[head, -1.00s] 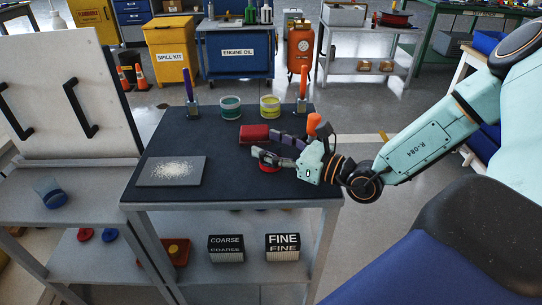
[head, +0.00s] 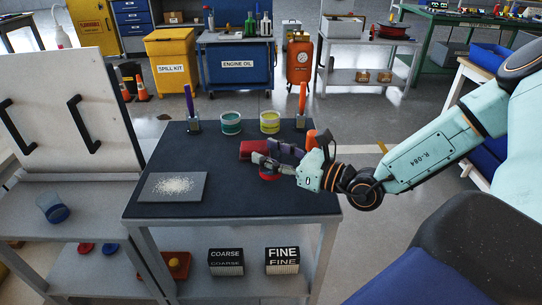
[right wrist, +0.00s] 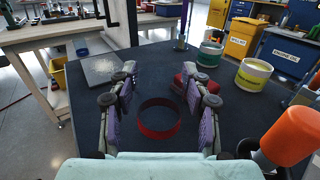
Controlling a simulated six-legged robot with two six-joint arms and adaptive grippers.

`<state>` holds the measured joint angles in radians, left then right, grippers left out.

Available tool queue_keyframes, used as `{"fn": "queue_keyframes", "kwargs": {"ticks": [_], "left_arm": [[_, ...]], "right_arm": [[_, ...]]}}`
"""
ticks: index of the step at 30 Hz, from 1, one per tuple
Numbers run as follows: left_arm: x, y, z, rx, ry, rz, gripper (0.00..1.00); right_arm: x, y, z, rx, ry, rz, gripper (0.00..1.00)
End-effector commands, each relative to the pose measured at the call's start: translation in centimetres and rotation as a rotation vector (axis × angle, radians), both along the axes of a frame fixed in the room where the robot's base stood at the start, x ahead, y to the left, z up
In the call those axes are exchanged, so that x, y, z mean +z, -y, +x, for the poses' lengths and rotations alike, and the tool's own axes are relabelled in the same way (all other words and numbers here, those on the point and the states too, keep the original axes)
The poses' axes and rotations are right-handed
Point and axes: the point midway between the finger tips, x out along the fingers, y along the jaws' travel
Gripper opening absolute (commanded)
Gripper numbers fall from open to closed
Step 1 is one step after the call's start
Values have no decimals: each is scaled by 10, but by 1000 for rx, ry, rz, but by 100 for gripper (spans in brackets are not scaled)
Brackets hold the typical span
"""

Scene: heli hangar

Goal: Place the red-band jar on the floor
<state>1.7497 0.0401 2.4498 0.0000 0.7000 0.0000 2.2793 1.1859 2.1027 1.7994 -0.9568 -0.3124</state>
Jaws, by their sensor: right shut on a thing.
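My right gripper (right wrist: 160,103) is shut on the red-band jar (right wrist: 160,133), whose red ring shows between the two purple-padded fingers. The jar's clear wall is hard to make out. In the head view the gripper (head: 265,163) is over the right part of the dark table top (head: 230,203), with a bit of the red band (head: 269,178) below the fingers. I cannot tell how far the jar is above the table. The grey floor (head: 400,235) shows to the right of the table. My left gripper is not in view.
A red object (head: 247,150) lies just behind the jar, and an orange-topped item (head: 311,137) stands close by the wrist. Green (head: 231,123) and yellow (head: 270,122) tins stand at the back. A grey plate (head: 152,187) with pale grains lies left.

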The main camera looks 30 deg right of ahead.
Motion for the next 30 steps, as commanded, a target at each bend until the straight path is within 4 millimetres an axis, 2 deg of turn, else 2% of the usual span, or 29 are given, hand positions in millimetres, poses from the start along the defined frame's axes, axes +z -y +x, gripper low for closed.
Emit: {"fn": "queue_keyframes", "kwargs": {"ticks": [1, 3, 12, 18, 30], "left_arm": [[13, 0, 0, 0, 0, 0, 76], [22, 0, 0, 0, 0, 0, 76], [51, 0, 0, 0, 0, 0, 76], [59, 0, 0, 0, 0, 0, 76], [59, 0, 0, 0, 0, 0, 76]], "right_arm": [[16, 1, 0, -3, 4, 3, 16], [28, 1, 0, -2, 5, 2, 16], [64, 0, 0, -1, 2, 2, 16], [73, 0, 0, 0, 2, 1, 16], [74, 0, 0, 0, 1, 0, 16]]}}
